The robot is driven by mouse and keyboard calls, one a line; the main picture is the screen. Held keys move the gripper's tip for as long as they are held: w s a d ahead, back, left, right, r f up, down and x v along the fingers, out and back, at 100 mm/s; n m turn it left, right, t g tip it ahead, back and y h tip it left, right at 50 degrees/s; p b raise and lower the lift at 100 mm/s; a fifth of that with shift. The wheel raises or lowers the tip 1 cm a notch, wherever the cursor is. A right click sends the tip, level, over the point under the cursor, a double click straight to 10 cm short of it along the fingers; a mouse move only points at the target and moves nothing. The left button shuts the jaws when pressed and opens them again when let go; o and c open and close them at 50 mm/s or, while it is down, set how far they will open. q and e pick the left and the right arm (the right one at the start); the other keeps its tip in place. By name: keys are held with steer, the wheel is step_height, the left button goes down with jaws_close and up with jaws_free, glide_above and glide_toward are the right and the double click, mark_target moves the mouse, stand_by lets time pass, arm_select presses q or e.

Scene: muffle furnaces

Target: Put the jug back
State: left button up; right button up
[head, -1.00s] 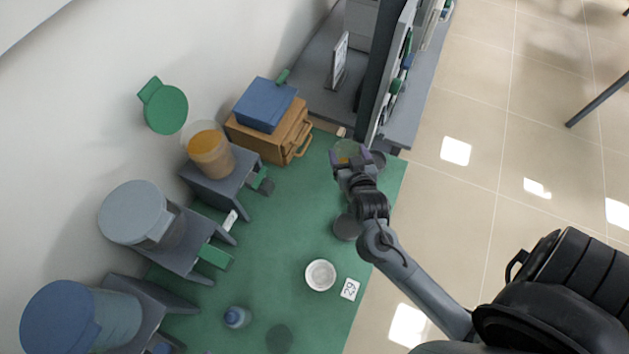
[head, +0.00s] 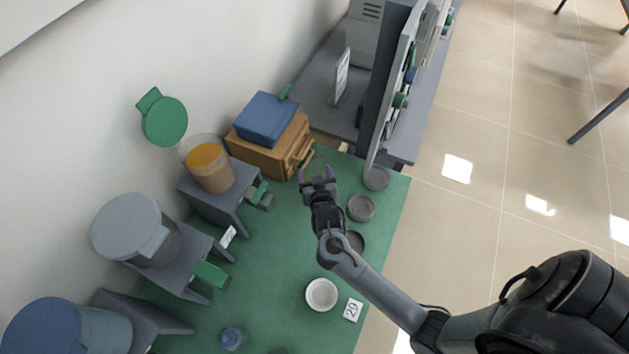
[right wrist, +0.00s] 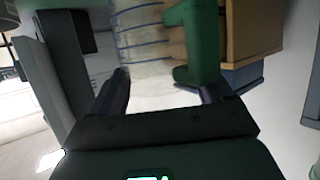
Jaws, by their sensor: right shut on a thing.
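The jug (right wrist: 140,45) fills the top middle of the right wrist view. It is clear, with blue lines around it and a green part (right wrist: 203,40) on its right side, which looks like its handle. My right gripper (right wrist: 168,92) is shut on the jug, with a dark finger on each side. In the head view my right gripper (head: 318,176) is over the green mat, just right of the wooden box. There the jug is mostly hidden by the gripper, and I cannot tell whether it touches the mat. My left gripper is not in view.
The wooden box (head: 268,158) carries a blue box (head: 264,111). Dispensers on grey stands line the wall, one with orange contents (head: 205,158). Grey dishes (head: 361,207), a white bowl (head: 321,294) and a "29" card (head: 353,309) lie on the mat (head: 270,265).

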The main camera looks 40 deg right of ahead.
steer(key=shift+w+f, duration=0.1)
steer(key=shift+f, duration=1.95)
steer(key=shift+f+b, duration=0.15)
steer(key=shift+b, duration=0.15)
steer(key=o, duration=1.6)
steer(key=shift+c, duration=0.2)
